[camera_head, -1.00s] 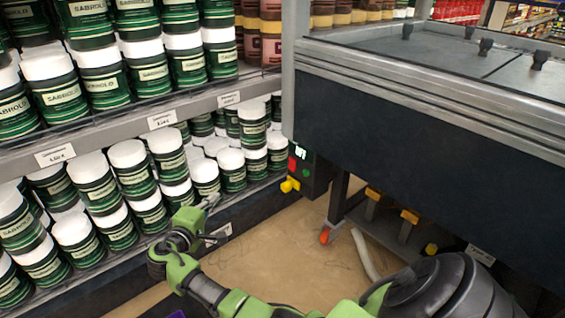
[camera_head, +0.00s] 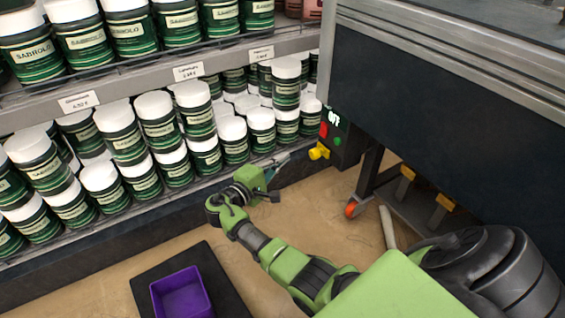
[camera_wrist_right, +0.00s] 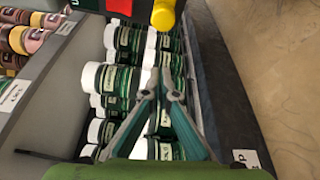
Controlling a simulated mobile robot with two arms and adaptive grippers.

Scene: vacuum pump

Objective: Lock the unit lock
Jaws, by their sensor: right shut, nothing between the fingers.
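The yellow knob (camera_head: 319,151), which looks like the unit lock, sits low on the dark control panel of the machine. It also shows at the top edge of the right wrist view (camera_wrist_right: 164,14), partly cut off. My right gripper (camera_head: 285,158) is just left of the knob, apart from it, by the lower shelf edge. In the right wrist view its fingertips (camera_wrist_right: 162,78) meet with nothing between them, below the knob in the picture. My left gripper is out of view.
A red button (camera_head: 323,129), a green button (camera_head: 337,141) and a lit display are above the knob. Shelves of green-labelled jars (camera_head: 199,117) stand close on the left. An orange-wheeled caster (camera_head: 351,209) is under the machine.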

